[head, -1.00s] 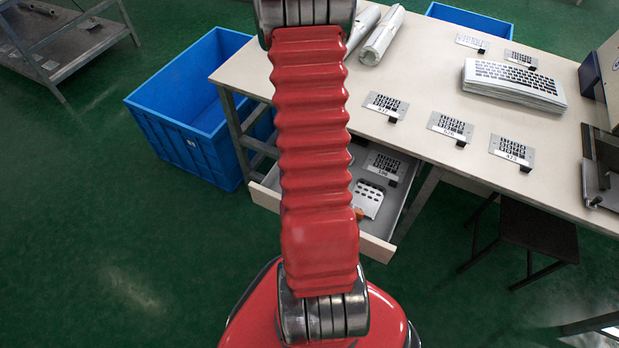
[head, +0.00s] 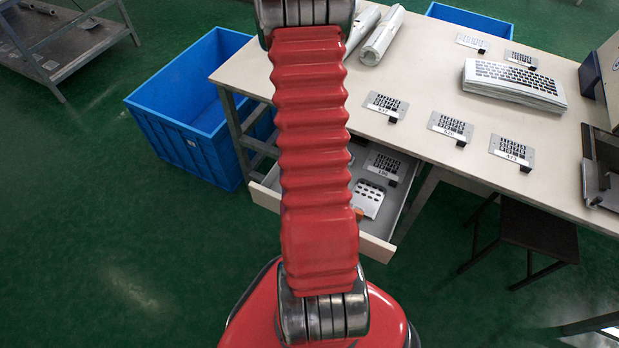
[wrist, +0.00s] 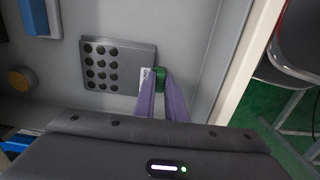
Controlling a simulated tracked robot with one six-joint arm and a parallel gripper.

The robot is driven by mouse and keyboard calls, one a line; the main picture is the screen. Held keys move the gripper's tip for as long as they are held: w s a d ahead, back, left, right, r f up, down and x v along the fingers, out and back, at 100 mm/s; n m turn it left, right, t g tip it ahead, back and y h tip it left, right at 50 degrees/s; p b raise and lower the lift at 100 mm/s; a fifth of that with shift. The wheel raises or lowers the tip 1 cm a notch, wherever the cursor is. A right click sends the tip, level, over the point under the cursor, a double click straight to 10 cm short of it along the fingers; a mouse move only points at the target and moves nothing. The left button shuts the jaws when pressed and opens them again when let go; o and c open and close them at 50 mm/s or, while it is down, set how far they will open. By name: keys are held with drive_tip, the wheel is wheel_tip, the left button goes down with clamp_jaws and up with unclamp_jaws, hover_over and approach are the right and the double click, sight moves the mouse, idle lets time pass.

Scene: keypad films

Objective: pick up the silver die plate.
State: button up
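The silver die plate (head: 367,199) lies in the open drawer in the head view, partly hidden by my arm. In the wrist view the plate (wrist: 118,63) is grey, flat and has rows of dark round holes. A green tab (wrist: 160,74) and a small white label (wrist: 146,80) are at its right edge. My gripper (wrist: 160,73) shows in the wrist view as two purple fingers, one on each side of the green tab. Their tips are close to it; I cannot tell whether they press on it. My gripper is hidden in the head view.
The drawer wall (wrist: 229,75) is right of the fingers. An orange round thing (wrist: 20,79) and a blue block (wrist: 37,18) lie left of the plate. Another plate (head: 386,164) lies behind it in the drawer. The tabletop (head: 425,165) overhangs the drawer's back.

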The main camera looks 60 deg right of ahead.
clamp_jaws()
drive_tip(key=shift+r, duration=0.15)
wheel_tip(320, 180, up, 10)
idle(0.8)
idle(0.5)
drive_tip(key=w+a+r, duration=0.3)
drive_tip(key=w+a, duration=0.5)
drive_tip(key=w, duration=0.2)
drive_tip(key=w+a+r, duration=0.3)
drive_tip(key=w+a, duration=0.5)
drive_tip(key=w, duration=0.1)
drive_tip(key=w+a+r+m, duration=0.1)
drive_tip(key=w+a+r, duration=0.2)
drive_tip(key=w+a, duration=0.5)
drive_tip(key=w, duration=0.2)
drive_tip(key=shift+w+a+r, duration=0.15)
drive_tip(key=shift+w+r, duration=0.1)
drive_tip(key=shift+w, duration=0.1)
